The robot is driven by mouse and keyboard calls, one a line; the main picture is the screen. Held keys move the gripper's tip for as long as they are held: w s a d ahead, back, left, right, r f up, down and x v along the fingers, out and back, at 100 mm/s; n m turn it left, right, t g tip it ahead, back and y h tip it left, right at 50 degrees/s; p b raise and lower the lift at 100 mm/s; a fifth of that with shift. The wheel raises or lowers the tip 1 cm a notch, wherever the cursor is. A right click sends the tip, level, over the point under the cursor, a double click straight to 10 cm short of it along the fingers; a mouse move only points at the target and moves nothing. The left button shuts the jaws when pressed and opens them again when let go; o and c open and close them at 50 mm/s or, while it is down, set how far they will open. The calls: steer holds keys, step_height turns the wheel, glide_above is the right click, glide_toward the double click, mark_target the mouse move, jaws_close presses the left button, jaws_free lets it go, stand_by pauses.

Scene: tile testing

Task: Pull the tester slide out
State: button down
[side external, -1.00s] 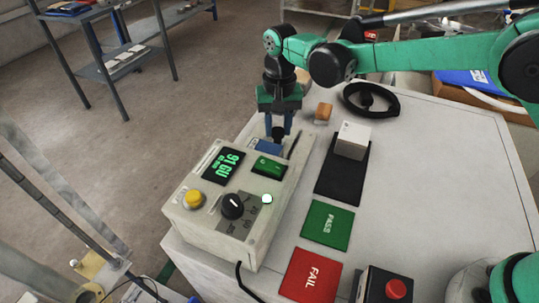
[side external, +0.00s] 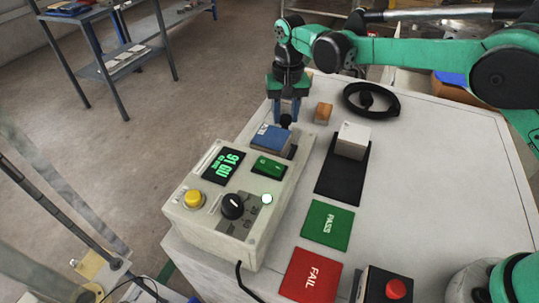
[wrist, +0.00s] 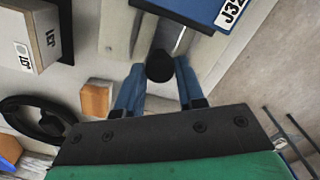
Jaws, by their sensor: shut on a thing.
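The grey tester (side external: 222,205) stands on the worktop with a lit green display. A blue block (side external: 271,138) sits at its far end, on the slide; in the wrist view the block (wrist: 195,8) carries a "J32" label. The slide's round black knob (side external: 286,120) is at the far end, and it also shows in the wrist view (wrist: 160,66). My gripper (side external: 287,112) points down with its blue fingers (wrist: 160,82) closed on either side of the knob. Part of the slide's metal rod (wrist: 180,40) shows between knob and block.
A pale block (side external: 352,140) stands on a black pad (side external: 340,183) to the right. A wooden block (side external: 323,112) and a black ring (side external: 371,99) lie near the gripper. Green PASS (side external: 327,224) and red FAIL (side external: 311,275) pads lie in front.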

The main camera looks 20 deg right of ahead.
steer(key=c, duration=0.6)
jaws_free()
steer(key=shift+o, duration=0.2)
steer(key=shift+r, duration=3)
steer(key=s+d+r+n+t, duration=0.2)
steer(key=s+d+r+t, duration=0.4)
steer(key=s+d, duration=0.55)
steer(key=s+f+n+t, duration=0.1)
steer(key=s+f, duration=0.1)
steer(key=s, duration=0.5)
steer(key=shift+s+d+f, duration=0.25)
steer(key=shift+s, duration=0.1)
